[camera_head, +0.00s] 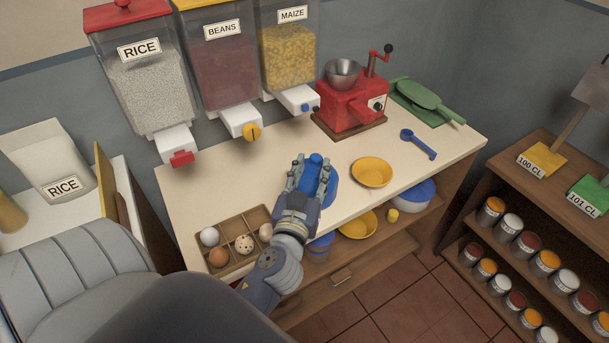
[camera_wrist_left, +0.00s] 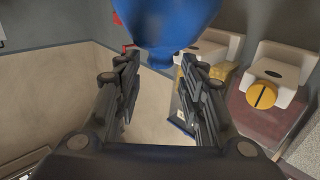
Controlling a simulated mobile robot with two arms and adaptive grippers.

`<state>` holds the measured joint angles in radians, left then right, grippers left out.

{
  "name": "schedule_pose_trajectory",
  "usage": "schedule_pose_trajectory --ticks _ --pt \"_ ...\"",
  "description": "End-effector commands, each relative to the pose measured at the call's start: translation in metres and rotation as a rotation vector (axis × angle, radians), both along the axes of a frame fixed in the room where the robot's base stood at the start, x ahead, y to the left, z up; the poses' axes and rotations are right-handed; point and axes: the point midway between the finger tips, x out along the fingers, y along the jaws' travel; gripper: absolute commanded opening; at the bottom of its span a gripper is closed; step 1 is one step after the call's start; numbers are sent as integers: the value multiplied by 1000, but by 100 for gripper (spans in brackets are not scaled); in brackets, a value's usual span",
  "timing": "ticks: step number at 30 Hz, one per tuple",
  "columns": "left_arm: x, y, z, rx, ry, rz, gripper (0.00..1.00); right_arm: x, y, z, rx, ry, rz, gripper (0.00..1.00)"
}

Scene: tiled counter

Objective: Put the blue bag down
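The blue bag (camera_head: 317,178) is in the middle of the camera_head view, over the front part of the pale counter. My left gripper (camera_head: 313,166) is around it, with a finger on either side and blue showing between them. My right gripper is not in view.
On the counter (camera_head: 225,188) are a yellow plate (camera_head: 371,172), a blue scoop (camera_head: 418,145), a red grinder (camera_head: 350,103) and an egg box (camera_head: 240,240). Dispensers for rice (camera_head: 145,90), beans (camera_head: 223,70) and maize (camera_head: 288,55) hang behind. Bare counter lies left of the gripper.

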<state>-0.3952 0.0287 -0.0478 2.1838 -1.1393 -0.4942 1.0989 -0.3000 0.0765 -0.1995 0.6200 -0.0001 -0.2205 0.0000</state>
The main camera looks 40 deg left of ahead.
Motion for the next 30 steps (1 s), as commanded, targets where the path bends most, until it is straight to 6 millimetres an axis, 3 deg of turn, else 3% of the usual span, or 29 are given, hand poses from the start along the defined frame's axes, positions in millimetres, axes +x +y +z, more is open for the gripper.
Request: schedule_pose_trajectory --ticks 6,12,30 --pt "-42 -16 -4 -2 2 4 37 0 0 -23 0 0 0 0" --pt "-62 -25 -2 0 0 2 37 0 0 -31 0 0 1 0" --pt "-66 -27 1 1 -1 2 37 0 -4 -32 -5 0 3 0"
